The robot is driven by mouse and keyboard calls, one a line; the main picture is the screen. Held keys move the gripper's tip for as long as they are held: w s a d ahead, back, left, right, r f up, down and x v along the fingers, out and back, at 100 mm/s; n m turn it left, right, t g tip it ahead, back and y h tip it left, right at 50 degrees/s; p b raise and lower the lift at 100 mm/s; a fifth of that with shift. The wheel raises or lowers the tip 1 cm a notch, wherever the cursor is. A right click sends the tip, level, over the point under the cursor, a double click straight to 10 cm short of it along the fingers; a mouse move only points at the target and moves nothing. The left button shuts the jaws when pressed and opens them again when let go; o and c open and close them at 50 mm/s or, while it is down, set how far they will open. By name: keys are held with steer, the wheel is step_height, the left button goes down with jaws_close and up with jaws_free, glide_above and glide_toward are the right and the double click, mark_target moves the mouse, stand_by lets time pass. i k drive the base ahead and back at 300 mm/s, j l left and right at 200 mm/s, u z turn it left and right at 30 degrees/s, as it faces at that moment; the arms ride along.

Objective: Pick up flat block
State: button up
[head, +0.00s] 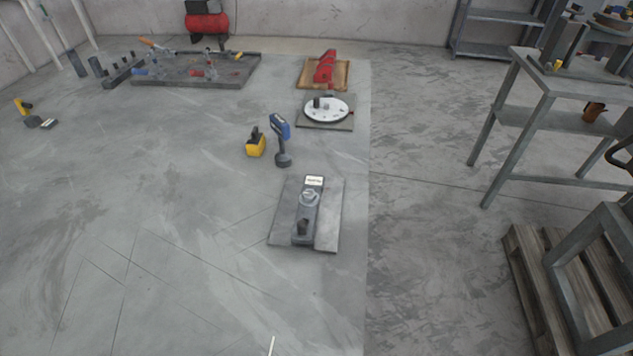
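No single thing is clearly the flat block. A flat grey plate (329,222) lies on the floor near the middle of the head view. A narrow dark fixture (303,241) lies along it, with a ring-like part, an upright dark knob and a pale label.
A blue drill (280,127) and a yellow-black item (256,147) stand behind the plate. Further back are a white disc (325,108), a red item (325,66) and a grey tool tray (200,81). A metal table (545,90) and wooden pallet (530,275) stand right. The front-left floor is clear.

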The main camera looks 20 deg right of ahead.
mark_target(310, 180)
steer(key=i+l+u, duration=0.35)
steer(key=i+l, duration=0.15)
steer(key=i+l+u, duration=0.4)
steer(key=l, duration=0.3)
steer(key=i+l+u, duration=0.35)
steer(key=l, duration=0.4)
steer(key=i+l+u, duration=0.25)
steer(key=l+u, duration=0.15)
steer(key=l, duration=0.45)
steer(key=i+l+u, duration=0.1)
steer(key=l+u, duration=0.25)
steer(key=l, duration=0.55)
steer(key=l+u, duration=0.4)
steer(key=l, duration=0.5)
steer(key=k+l+u, duration=0.2)
steer(key=l+u, duration=0.15)
steer(key=l, duration=0.5)
steer(key=k+l+u, duration=0.25)
steer(key=l+u, duration=0.15)
steer(key=l, duration=0.5)
steer(key=k+l+u, duration=0.35)
steer(key=l, duration=0.25)
steer(key=k+l+u, duration=0.75)
steer(key=k, duration=0.3)
steer(key=k+u, duration=0.3)
steer(key=i+l, duration=0.7)
steer(key=i, duration=0.2)
